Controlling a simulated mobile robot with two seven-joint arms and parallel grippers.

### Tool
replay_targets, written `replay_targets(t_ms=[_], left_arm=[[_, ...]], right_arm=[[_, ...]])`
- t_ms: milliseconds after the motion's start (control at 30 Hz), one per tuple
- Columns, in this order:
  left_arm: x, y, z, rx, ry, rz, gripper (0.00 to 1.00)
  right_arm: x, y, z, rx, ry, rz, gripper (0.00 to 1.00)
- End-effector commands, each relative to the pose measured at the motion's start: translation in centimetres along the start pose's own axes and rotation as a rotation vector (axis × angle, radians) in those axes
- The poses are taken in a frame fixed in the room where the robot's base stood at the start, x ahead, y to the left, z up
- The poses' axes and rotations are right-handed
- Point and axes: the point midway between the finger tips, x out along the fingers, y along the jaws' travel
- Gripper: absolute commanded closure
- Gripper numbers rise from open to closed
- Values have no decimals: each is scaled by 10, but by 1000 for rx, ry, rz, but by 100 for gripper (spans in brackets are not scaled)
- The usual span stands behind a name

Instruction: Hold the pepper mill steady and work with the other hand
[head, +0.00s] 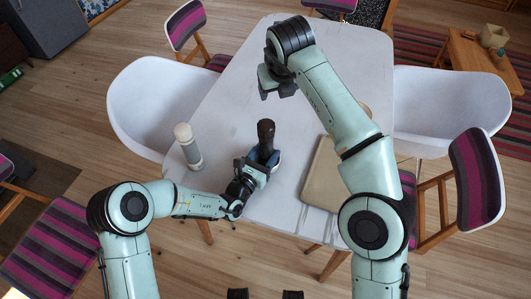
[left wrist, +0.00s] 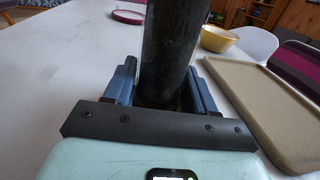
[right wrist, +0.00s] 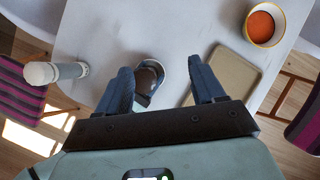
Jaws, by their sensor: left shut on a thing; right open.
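The dark brown pepper mill (head: 266,130) stands upright on the pale table. My left gripper (head: 261,163) is shut on its lower part. In the left wrist view the mill (left wrist: 172,45) rises between the two blue fingers, and its top is out of frame. My right gripper (head: 275,88) is open and empty, up and beyond the mill in the head view. In the right wrist view the mill's top (right wrist: 149,76) shows below, between the spread right fingers (right wrist: 159,66), with clear space around it.
A white and grey cylinder (head: 188,146) stands left of the mill. A beige tray (head: 321,180) lies to the right, partly behind my right arm. A yellow bowl (right wrist: 247,28) with orange inside and a reddish plate (left wrist: 128,17) are on the table. White chairs (head: 135,100) flank it.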

Motion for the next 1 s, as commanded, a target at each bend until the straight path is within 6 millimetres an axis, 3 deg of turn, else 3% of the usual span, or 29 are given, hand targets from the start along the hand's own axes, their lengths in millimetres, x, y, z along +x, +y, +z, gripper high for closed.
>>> replay_targets(t_ms=[100, 333, 800, 1000], left_arm=[[0, 0, 0, 0, -1, 0, 86], [0, 0, 0, 0, -1, 0, 86], [0, 0, 0, 0, -1, 0, 86], [0, 0, 0, 0, -1, 0, 86]], right_arm=[[-5, 16, -24, -89, 115, 98, 32], [-6, 27, -41, -158, 184, 165, 32], [50, 34, -52, -154, 184, 163, 32], [64, 36, -54, -153, 183, 161, 32]])
